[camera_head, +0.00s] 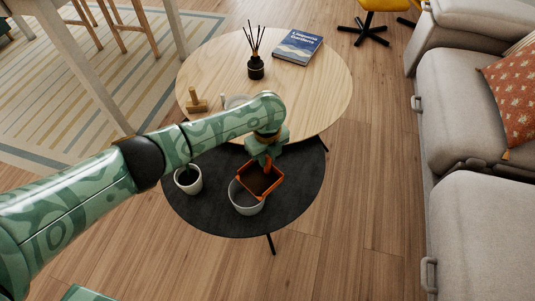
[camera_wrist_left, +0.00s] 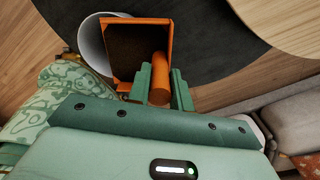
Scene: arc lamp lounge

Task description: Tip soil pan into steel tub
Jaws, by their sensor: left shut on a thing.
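My left gripper (camera_head: 266,155) is shut on the orange handle (camera_wrist_left: 160,80) of the soil pan, seen between its green fingers in the left wrist view. The pan is a square orange scoop (camera_head: 272,191) with dark brown soil inside, and it also shows in the left wrist view (camera_wrist_left: 136,48). It overlaps the steel tub (camera_head: 247,208), a pale grey round vessel on the black table, in the head view. The pan hides much of the tub's mouth and inside. The pan looks slightly tilted; no falling soil shows. The tub also shows in the wrist view (camera_wrist_left: 92,45). My right gripper is out of view.
A white cup (camera_head: 195,185) with dark contents stands left of the tub on the black round table (camera_head: 300,205). The wooden table (camera_head: 320,95) behind carries a reed diffuser (camera_head: 256,68), a book (camera_head: 297,47) and a wooden piece (camera_head: 196,102). A sofa (camera_head: 455,95) is at right.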

